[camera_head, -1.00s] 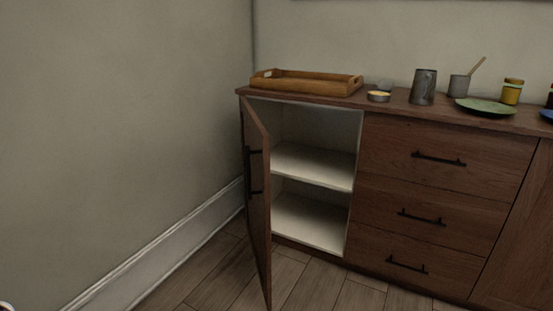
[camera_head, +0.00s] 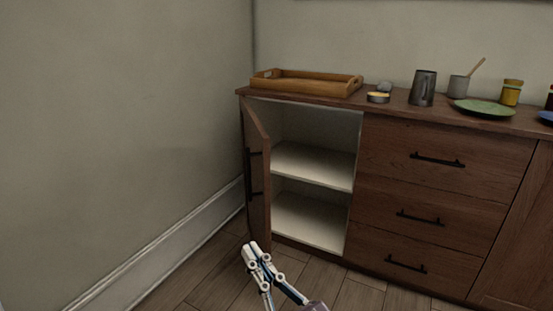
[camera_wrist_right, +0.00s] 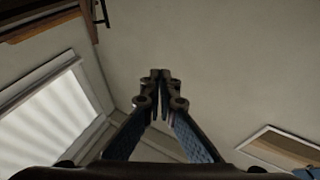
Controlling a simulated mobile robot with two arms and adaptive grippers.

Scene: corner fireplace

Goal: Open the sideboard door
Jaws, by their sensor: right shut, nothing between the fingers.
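The sideboard (camera_head: 445,130) stands against the back wall. Its left door (camera_head: 257,190) is swung wide open, hinged at the left. The door's black bar handle (camera_head: 248,175) faces the left wall. Inside, the white compartment (camera_head: 315,165) has one shelf and looks empty. My right gripper (camera_head: 254,248) is in front of the door's lower part in the head view and hides its bottom edge; I cannot tell whether it touches the door. In the right wrist view, its fingers (camera_wrist_right: 160,75) are together with nothing between them. My left gripper is not in view.
A wooden tray (camera_head: 305,84), a small tin (camera_head: 378,97), a grey mug (camera_head: 423,88), a green plate (camera_head: 484,107) and a jar (camera_head: 511,92) stand on top. Three drawers lie right of the compartment. The left wall (camera_head: 120,130) is close to the door.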

